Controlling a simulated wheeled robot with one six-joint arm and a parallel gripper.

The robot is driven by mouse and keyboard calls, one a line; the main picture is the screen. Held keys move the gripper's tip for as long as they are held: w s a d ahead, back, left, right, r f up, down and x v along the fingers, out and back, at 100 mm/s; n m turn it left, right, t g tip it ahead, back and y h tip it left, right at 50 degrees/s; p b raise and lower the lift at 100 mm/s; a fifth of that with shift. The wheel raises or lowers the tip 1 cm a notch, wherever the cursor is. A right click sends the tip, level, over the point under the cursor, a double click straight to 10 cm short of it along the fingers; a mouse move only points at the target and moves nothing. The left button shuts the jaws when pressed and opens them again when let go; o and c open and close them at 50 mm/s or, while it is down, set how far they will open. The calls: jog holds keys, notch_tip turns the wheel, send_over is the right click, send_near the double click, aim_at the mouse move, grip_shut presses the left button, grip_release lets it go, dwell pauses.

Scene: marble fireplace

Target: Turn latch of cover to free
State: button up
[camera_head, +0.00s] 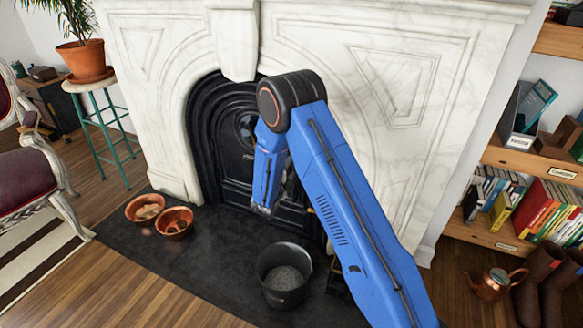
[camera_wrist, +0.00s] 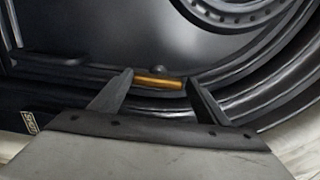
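The black fireplace cover (camera_head: 236,150) fills the arched marble opening in the head view. Its dark face (camera_wrist: 95,30) fills most of the wrist view. A small brass bar (camera_wrist: 158,83), which looks like the latch, lies roughly level on the cover near the curved frame. My gripper (camera_wrist: 158,76) is open, with one dark fingertip near each end of the brass bar. I cannot tell whether the fingers touch it or how much depth separates them. In the head view my blue arm hides the gripper tips and the latch.
A dark bucket (camera_head: 284,275) stands on the black hearth (camera_head: 185,262) below my arm. Two copper bowls (camera_head: 145,208) (camera_head: 174,222) sit at the hearth's left. A bookshelf (camera_head: 492,235) is at right, and a chair (camera_head: 35,180) at left. The hearth between bowls and bucket is clear.

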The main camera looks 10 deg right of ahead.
jog(key=v, duration=1.7)
jog(key=shift+s+a, duration=0.2)
